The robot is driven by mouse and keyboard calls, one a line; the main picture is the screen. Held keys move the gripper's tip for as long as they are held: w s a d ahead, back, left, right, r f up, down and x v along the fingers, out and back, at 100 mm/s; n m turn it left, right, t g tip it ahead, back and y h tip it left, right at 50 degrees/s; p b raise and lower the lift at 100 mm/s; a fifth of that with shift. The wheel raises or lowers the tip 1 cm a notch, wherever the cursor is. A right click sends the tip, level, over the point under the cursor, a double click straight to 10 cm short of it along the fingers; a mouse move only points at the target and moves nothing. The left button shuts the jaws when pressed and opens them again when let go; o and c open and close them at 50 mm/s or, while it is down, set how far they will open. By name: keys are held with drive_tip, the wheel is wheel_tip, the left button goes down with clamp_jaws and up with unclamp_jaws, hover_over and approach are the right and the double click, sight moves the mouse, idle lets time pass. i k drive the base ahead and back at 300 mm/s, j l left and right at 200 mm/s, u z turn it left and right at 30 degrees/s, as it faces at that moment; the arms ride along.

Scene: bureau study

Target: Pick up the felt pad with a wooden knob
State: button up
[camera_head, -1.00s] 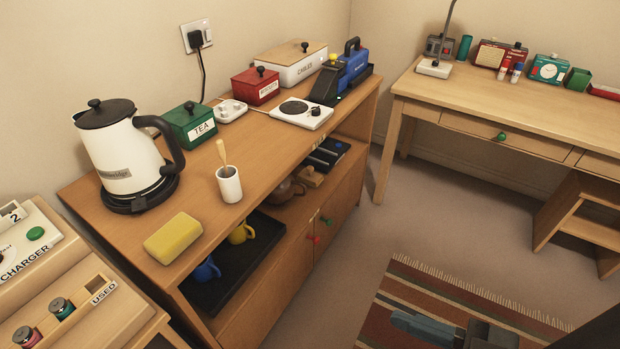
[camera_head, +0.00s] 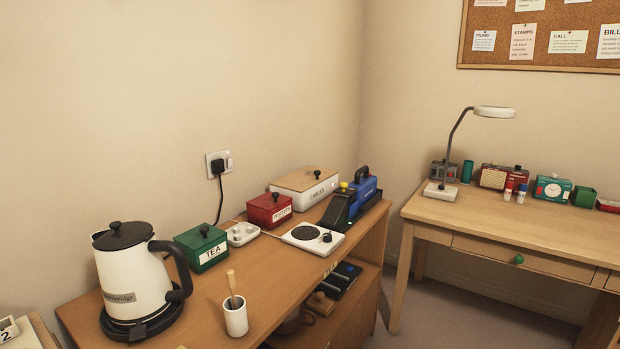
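I cannot make out a felt pad with a wooden knob for certain. A small wooden piece with a raised top (camera_head: 320,303) sits on the cabinet's inner shelf, beside a dark tray (camera_head: 345,276) with a blue item in it. It is too small and shaded to tell whether it has felt. My gripper is not in view.
The wooden cabinet top (camera_head: 278,285) holds a kettle (camera_head: 135,280), green TEA box (camera_head: 203,248), white cup with a wooden-handled tool (camera_head: 235,315), red box (camera_head: 269,210), hotplate (camera_head: 312,238) and blue device (camera_head: 355,197). A desk (camera_head: 500,225) with a lamp (camera_head: 455,150) stands right, under a corkboard (camera_head: 545,35).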

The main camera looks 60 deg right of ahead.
sight(316, 302)
drive_tip(key=i+l, duration=0.15)
drive_tip(key=l, duration=0.2)
drive_tip(key=i+l, duration=0.1)
drive_tip(key=l, duration=0.25)
drive_tip(key=i+l, duration=0.15)
drive_tip(key=l, duration=0.25)
drive_tip(key=i+l, duration=0.15)
drive_tip(key=l, duration=0.2)
drive_tip(key=i+l, duration=0.15)
drive_tip(key=l, duration=0.2)
drive_tip(key=k+z, duration=0.05)
